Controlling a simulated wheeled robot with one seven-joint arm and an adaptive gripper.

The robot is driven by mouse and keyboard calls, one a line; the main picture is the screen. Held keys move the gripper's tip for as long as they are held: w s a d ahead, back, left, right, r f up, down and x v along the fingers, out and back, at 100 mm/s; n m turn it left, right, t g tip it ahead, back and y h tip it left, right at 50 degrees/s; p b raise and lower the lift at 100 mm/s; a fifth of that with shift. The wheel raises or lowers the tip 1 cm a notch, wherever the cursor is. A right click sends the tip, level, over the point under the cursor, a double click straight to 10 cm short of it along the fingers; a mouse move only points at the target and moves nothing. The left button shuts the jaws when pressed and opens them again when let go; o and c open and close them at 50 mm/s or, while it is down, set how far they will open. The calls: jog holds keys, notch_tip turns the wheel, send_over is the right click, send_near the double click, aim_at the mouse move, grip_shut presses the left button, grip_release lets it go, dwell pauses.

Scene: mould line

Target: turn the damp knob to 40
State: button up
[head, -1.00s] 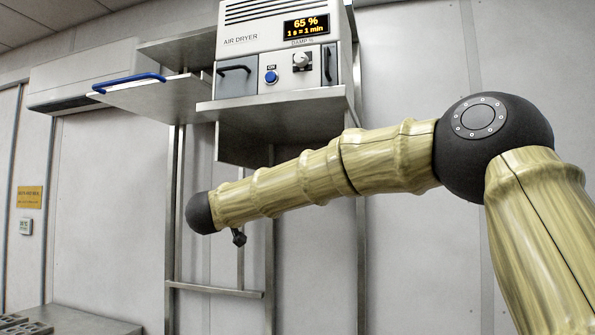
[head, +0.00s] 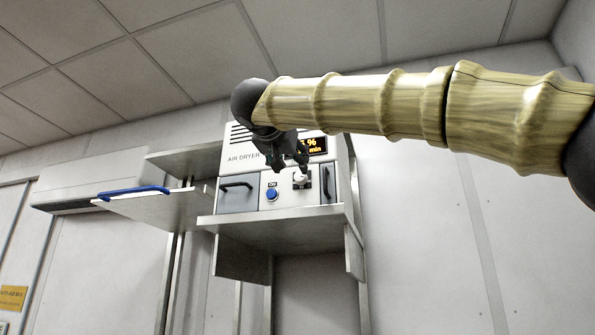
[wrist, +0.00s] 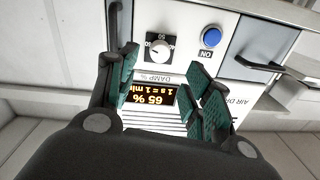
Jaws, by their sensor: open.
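The damp knob (wrist: 159,50) is a pale round knob on a dark square plate on the air dryer's front, under the display. It also shows in the head view (head: 300,179), partly behind my gripper. The display (wrist: 150,95) reads 65 % and appears upside down in the wrist view; in the head view my gripper covers part of it. My gripper (wrist: 165,80) is open, with green-padded fingers apart and nothing between them. In the head view my gripper (head: 290,168) is in front of the dryer, close to the knob. I cannot tell whether it touches.
The air dryer (head: 238,170) stands on a metal shelf (head: 250,222). A blue ON button (wrist: 211,37) is beside the knob. A drawer with a dark handle (head: 236,185) is on the left.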

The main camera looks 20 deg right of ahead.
aim_at(299, 176)
jog(key=p+x, duration=0.3)
jog(key=x, duration=0.4)
jog(key=shift+w+d, duration=0.15)
jog(key=shift+w, duration=0.05)
jog(key=shift+c, duration=0.4)
jog(key=c, duration=1)
